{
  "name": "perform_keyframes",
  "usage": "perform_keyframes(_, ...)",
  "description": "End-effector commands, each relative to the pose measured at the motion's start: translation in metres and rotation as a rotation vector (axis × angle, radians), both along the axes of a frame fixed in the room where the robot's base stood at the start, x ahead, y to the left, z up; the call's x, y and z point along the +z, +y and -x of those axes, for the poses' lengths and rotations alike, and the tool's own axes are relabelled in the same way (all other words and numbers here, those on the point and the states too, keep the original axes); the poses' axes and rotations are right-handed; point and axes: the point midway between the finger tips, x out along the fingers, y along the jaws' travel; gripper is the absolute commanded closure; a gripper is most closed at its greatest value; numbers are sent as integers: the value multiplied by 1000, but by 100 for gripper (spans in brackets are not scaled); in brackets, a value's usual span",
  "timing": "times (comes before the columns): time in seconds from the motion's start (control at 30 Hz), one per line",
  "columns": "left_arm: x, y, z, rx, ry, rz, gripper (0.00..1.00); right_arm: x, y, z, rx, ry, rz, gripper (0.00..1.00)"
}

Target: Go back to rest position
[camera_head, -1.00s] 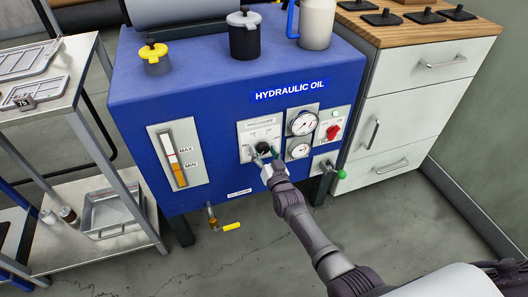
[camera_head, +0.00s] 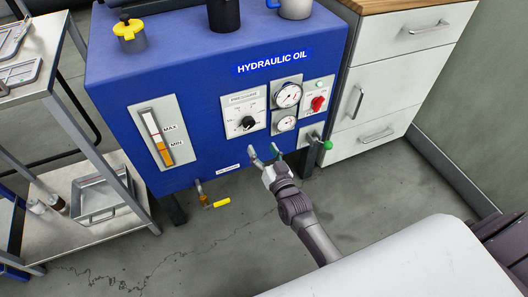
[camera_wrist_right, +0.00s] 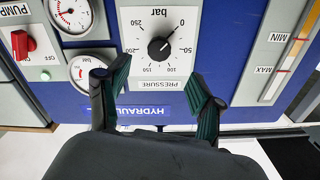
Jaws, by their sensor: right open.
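My right gripper (camera_head: 264,153) is open and empty, in front of the lower front of the blue hydraulic oil unit (camera_head: 200,100). It is apart from the black pressure knob (camera_head: 248,122), which sits above it in the head view. In the right wrist view, the two fingers of the gripper (camera_wrist_right: 158,85) are spread, and the knob (camera_wrist_right: 161,48) shows free beyond them on its bar scale, upside down. My left gripper is not in view.
Two gauges (camera_head: 287,95), a red switch (camera_head: 318,103) and a green-tipped lever (camera_head: 327,145) are close right of the gripper. A yellow-handled valve (camera_head: 222,203) is low left. A white drawer cabinet (camera_head: 390,90) stands right, a metal shelf cart (camera_head: 60,120) left. Floor between is clear.

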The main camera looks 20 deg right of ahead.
Motion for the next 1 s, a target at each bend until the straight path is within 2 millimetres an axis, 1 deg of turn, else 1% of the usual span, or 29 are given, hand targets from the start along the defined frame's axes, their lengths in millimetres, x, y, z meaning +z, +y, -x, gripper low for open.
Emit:
perform_keyframes(0.03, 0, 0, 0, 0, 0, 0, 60, 0, 0, 4, 0, 0, 1, 34)
perform_keyframes(0.13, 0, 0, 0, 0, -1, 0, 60, 0, 0, 7, 0, -1, 1, 34)
perform_keyframes(0.6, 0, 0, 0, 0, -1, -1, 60, 0, 0, 7, 0, 0, 0, 34)
perform_keyframes(0.67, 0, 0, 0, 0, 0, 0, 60, -3, 0, 9, 3, 13, 3, 34)
perform_keyframes(0.77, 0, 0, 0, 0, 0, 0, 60, -25, 4, 20, 26, 101, 31, 34)
perform_keyframes(0.87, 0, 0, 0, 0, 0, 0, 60, -68, 11, 50, 74, 289, 91, 34)
perform_keyframes(0.9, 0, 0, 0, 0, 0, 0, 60, -89, 14, 67, 98, 383, 121, 34)
perform_keyframes(0.97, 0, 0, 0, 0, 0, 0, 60, -119, 16, 98, 135, 532, 170, 34)
perform_keyframes(1.0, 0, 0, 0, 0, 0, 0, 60, -136, 17, 118, 157, 621, 199, 34)
